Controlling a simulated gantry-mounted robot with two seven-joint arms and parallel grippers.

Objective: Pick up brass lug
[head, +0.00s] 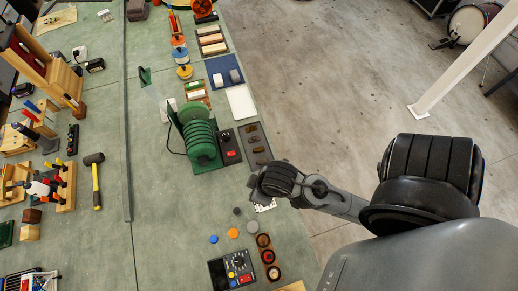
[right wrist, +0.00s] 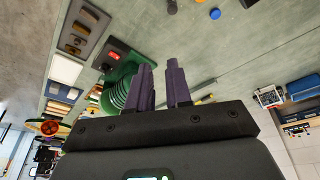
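A dark grey tray (head: 248,131) lies at the bench's right edge in the head view, holding several small brownish pieces (head: 258,149). The tray also shows at upper left in the right wrist view (right wrist: 97,40), with small tan-brown pieces (right wrist: 81,28) in its slots. I cannot tell which piece is the brass lug. My right gripper (right wrist: 162,86) has two purple fingers apart with nothing visible between them. In the head view my right wrist is over the bench edge, just below the tray, and hides its own fingers. My left gripper is not in view.
A green ribbed cylinder (head: 202,140) and a black box with a red switch (head: 229,148) stand left of the tray. Below are a control box (head: 233,269) and a dark strip with round cups (head: 268,256). The bench middle (head: 155,215) is clear.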

